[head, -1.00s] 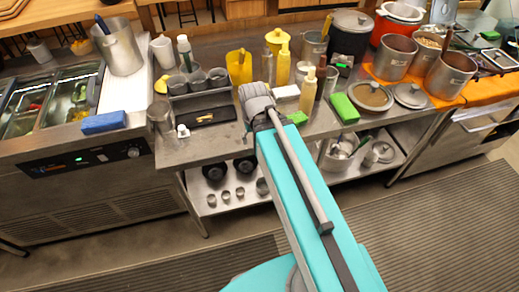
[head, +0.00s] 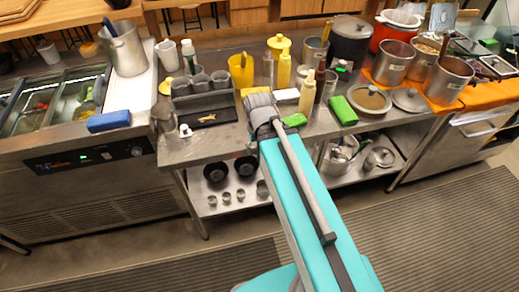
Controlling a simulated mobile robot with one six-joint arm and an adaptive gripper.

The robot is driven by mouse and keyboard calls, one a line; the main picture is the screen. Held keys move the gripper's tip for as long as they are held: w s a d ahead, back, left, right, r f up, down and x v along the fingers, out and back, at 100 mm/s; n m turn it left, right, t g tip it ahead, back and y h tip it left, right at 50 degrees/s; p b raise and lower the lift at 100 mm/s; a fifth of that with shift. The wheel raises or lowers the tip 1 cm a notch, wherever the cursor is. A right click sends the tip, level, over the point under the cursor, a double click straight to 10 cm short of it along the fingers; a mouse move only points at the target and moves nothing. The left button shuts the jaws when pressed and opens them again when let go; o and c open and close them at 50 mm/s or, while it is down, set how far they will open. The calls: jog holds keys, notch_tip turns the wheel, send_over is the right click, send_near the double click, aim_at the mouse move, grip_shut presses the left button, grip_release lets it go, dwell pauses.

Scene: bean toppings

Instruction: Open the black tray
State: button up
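A flat black tray (head: 228,114) lies on the steel counter, left of my gripper, with a small gold-coloured piece (head: 207,118) on it. A dark rack (head: 203,104) holding several grey cups stands just behind it. My gripper (head: 261,112) is at the far end of my teal arm, over the front part of the counter, right of the black tray and apart from it in the picture. I see it from behind, so its fingers are hidden and I cannot tell whether it is open or holds anything.
A yellow sponge (head: 254,91) lies just behind my gripper. Yellow bottles (head: 284,69), a cream bottle (head: 307,93) and green sponges (head: 343,110) stand or lie to the right. A glass jar (head: 165,119) and a small white item (head: 185,130) are left of the tray.

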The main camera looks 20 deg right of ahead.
dwell(0.4)
notch_tip(320, 180, up, 10)
jog(key=r+n+p, duration=0.1)
jog(key=n+p, duration=0.8)
jog(key=p, duration=0.2)
send_over(184, 127)
jog(key=shift+w+f, duration=0.15)
jog(key=shift+f, duration=0.15)
jog(key=shift+f+b, duration=0.1)
jog(key=shift+b, duration=0.3)
notch_tip(184, 127, down, 14)
jog(key=b, duration=1.3)
jog(key=shift+r, duration=0.25)
